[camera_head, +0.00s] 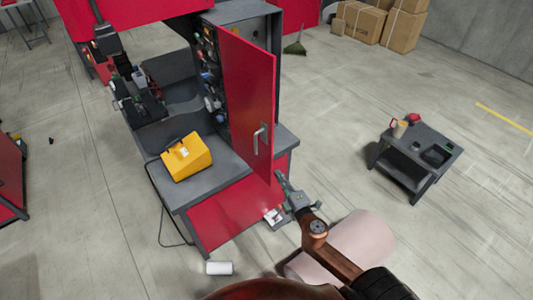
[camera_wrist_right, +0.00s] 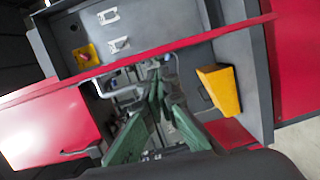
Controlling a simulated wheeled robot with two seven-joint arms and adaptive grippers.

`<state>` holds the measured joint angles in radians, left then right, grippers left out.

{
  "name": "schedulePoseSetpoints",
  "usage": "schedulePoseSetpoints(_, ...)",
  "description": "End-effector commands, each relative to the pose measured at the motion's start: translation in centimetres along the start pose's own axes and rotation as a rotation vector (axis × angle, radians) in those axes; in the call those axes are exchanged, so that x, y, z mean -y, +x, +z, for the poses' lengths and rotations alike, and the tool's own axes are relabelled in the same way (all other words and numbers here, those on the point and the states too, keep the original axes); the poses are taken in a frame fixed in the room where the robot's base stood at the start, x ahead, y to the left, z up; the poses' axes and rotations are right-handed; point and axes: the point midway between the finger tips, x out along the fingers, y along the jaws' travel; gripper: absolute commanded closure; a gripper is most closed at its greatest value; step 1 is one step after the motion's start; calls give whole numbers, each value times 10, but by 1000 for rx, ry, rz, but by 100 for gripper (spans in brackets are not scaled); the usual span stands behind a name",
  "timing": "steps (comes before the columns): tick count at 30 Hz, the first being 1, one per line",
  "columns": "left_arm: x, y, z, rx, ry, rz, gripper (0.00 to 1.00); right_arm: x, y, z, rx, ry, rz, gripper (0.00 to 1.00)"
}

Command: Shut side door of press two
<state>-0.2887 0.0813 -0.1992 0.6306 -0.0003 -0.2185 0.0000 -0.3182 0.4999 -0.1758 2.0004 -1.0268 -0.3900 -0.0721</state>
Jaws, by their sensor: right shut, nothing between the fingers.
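The press (camera_head: 190,100) is grey and red. Its red side door (camera_head: 248,90) stands open, swung out from the grey cabinet, with valves and hoses showing inside. The door has a pale bar handle (camera_head: 259,138) near its lower free edge. My right gripper (camera_head: 279,178) is shut and empty, just below the door's lower corner; I cannot tell whether it touches the door. In the right wrist view its green fingers (camera_wrist_right: 157,90) point toward the press, and the door (camera_wrist_right: 180,50) shows nearly edge-on as a red strip.
A yellow control box (camera_head: 187,157) sits on the press's grey ledge. A small dark table (camera_head: 430,135) with cups stands at right. A white cylinder (camera_head: 219,268) lies on the floor. Cardboard boxes (camera_head: 403,30) stand at the back. Open floor lies between door and table.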

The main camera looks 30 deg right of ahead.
Motion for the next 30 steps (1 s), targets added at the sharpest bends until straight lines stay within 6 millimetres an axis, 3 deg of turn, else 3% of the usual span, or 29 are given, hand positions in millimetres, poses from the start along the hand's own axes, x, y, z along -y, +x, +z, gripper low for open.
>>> schedulePoseSetpoints(1, 0, -1, 1, 1, 0, 0, 60, -15, -2, -6, -12, -21, 26, 100)
schedulePoseSetpoints(5, -1, -3, 7, 10, -1, 1, 60, -32, 0, -12, -25, -43, 56, 100)
schedulePoseSetpoints(12, -2, -12, 22, 30, -4, 2, 60, -35, 36, -13, -24, -45, 57, 100)
schedulePoseSetpoints(21, -3, -17, 17, 25, -3, 3, 60, -36, 83, -14, -24, -42, 54, 100)
schedulePoseSetpoints(30, -3, -18, 11, 17, -2, 3, 60, -35, 95, -14, -23, -41, 53, 100)
